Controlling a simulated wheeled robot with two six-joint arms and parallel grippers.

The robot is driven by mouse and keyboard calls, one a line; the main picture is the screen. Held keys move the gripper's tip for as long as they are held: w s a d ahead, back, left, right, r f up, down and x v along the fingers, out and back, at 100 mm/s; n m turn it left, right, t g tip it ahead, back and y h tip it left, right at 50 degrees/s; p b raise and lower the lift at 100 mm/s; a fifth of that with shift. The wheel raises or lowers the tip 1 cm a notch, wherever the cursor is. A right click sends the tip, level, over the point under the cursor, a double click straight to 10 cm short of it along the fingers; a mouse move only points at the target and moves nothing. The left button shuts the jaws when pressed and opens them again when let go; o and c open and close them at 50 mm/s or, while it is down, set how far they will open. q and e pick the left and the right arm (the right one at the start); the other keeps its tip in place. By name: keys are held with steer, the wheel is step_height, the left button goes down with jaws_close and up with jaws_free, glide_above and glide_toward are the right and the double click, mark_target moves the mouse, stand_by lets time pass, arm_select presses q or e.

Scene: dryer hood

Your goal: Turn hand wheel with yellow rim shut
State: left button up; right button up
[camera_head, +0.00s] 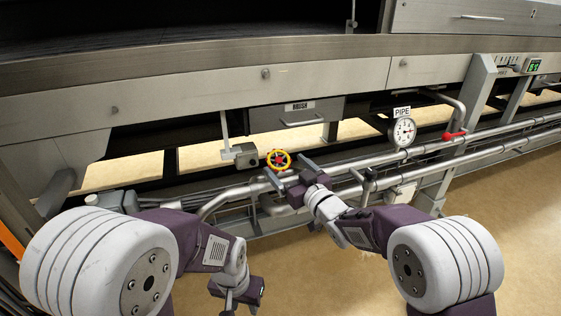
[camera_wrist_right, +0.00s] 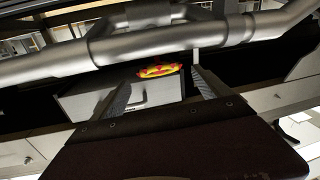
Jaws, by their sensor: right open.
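The hand wheel with the yellow rim (camera_head: 278,160) has a red inner part and sits on a grey box beside the pipes in the head view. My right gripper (camera_head: 287,167) is open close to the wheel, with its fingers spread on the wheel's near side. In the right wrist view, the wheel (camera_wrist_right: 158,71) shows edge-on between the open fingers (camera_wrist_right: 158,80), a little beyond their tips; no contact is visible. My left gripper (camera_head: 236,292) hangs low near the bottom edge, away from the wheel; its jaw opening is unclear.
Long grey pipes (camera_head: 335,169) run beneath the hood (camera_head: 190,85), close to my right gripper. To the right are a round gauge (camera_head: 403,132) marked PIPE, a red lever (camera_head: 453,135) and a support post (camera_head: 474,90). The floor (camera_head: 330,275) in front is clear.

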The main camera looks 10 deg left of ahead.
mark_target(281, 162)
steer(key=x, duration=0.2)
steer(key=b+x, duration=0.1)
steer(key=x, duration=0.1)
steer(key=shift+f, duration=0.25)
arm_select(q)
step_height(281, 162, down, 2)
steer(key=shift+f, duration=0.1)
arm_select(e)
steer(key=shift+w+a+r, duration=0.1)
steer(key=shift+w+a, duration=0.1)
steer(key=shift+w, duration=0.05)
